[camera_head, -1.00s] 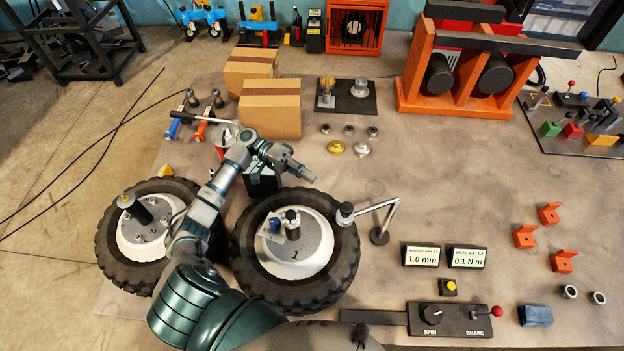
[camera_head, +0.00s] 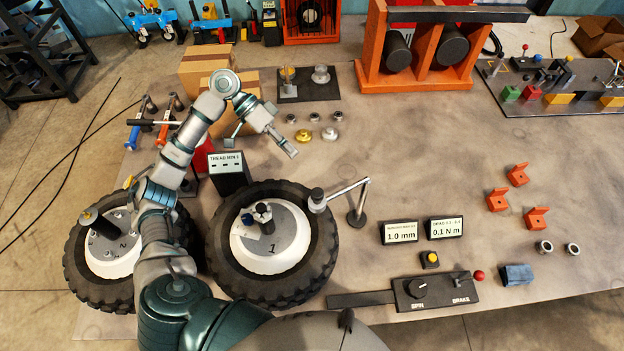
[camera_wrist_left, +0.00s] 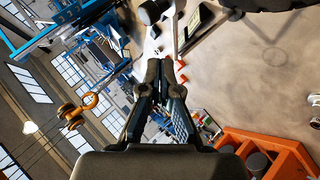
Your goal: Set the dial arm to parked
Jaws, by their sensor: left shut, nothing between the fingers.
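The dial arm (camera_head: 345,190) is a thin silver jointed arm on a dark post (camera_head: 357,216) right of wheel 1. Its grey round gauge head (camera_head: 317,200) is at the right edge of the wheel 1 tire (camera_head: 325,255); I cannot tell whether they touch. My left gripper (camera_head: 291,152) is shut and empty, above the bench, behind and left of the dial arm and clear of it. Its closed fingers also show in the left wrist view (camera_wrist_left: 163,78). My right gripper is not in view.
Wheel 2 (camera_head: 75,270) lies at the left. Two displays (camera_head: 400,233) read 1.0 mm and 0.1 N m. A SPIN/BRAKE panel (camera_head: 435,292) is at the front.

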